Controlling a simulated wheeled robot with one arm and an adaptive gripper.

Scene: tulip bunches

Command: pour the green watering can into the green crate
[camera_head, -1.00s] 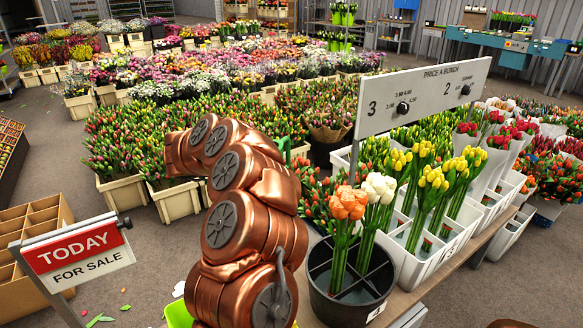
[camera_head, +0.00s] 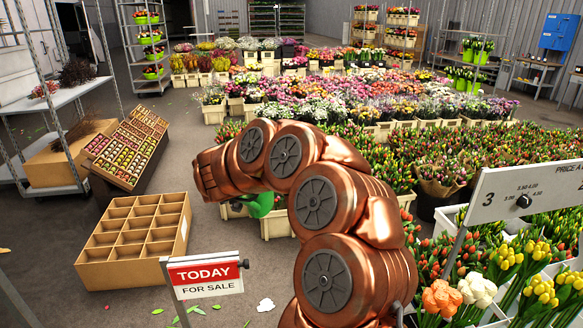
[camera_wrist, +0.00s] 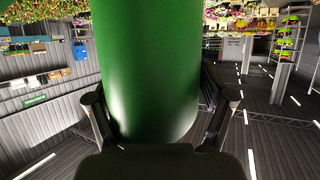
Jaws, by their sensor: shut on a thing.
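The green watering can shows as a small green part (camera_head: 262,205) beyond my copper arm in the head view; the arm hides much of it. In the wrist view its smooth green body (camera_wrist: 150,70) fills the middle. My gripper (camera_wrist: 160,106) is shut on it, with one dark finger on each side. The can is held off the floor. Its spout and opening are not clear. My gripper is hidden by my arm in the head view. I cannot make out a green crate in either view.
A divided cardboard box (camera_head: 134,240) sits on the floor at left, behind a TODAY FOR SALE sign (camera_head: 205,275). A price board (camera_head: 526,192) and tulip bunches are at right. Flower bins (camera_head: 278,222) stand beyond my arm. Bare floor lies between box and bins.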

